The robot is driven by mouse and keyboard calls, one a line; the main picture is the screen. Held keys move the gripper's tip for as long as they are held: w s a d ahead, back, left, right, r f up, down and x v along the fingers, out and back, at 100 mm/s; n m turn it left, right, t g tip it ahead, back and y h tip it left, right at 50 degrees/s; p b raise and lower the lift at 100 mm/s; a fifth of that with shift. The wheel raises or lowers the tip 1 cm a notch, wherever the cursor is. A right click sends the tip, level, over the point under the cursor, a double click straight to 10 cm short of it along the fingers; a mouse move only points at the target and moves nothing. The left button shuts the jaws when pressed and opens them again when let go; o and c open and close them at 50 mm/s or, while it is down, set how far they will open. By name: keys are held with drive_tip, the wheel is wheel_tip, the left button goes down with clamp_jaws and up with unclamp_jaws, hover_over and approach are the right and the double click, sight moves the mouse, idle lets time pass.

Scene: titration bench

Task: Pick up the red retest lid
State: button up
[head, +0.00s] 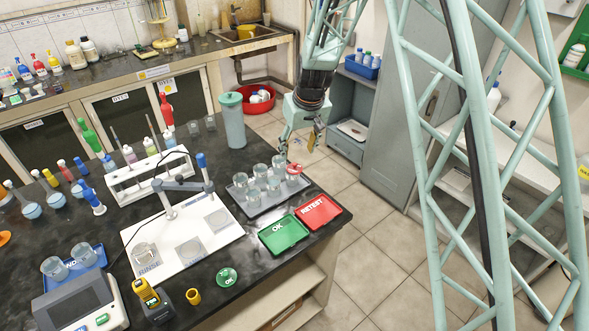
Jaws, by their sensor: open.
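A small red lid (294,169) shows at the right end of the grey tray (253,210), at the rim of a glass beaker there. I cannot tell whether it lies flat on the beaker. My gripper (297,147) hangs just above and beyond it, pointing down. Its fingers are spread with nothing visible between them, apart from the lid. A red mat marked RETEST (334,208) lies at the bench corner, in front of the tray.
Several glass beakers (259,171) stand close together on the grey tray. A green OK mat (283,246) lies left of the red one. A tall teal container (233,122) stands behind the tray. A white stirrer plate (215,249) and a green OK lid (227,277) are nearer.

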sight(295, 165)
drive_tip(key=shift+x, duration=2.05)
drive_tip(key=shift+f, duration=0.1)
drive_tip(key=shift+x, duration=2.5)
drive_tip(key=c, duration=0.8)
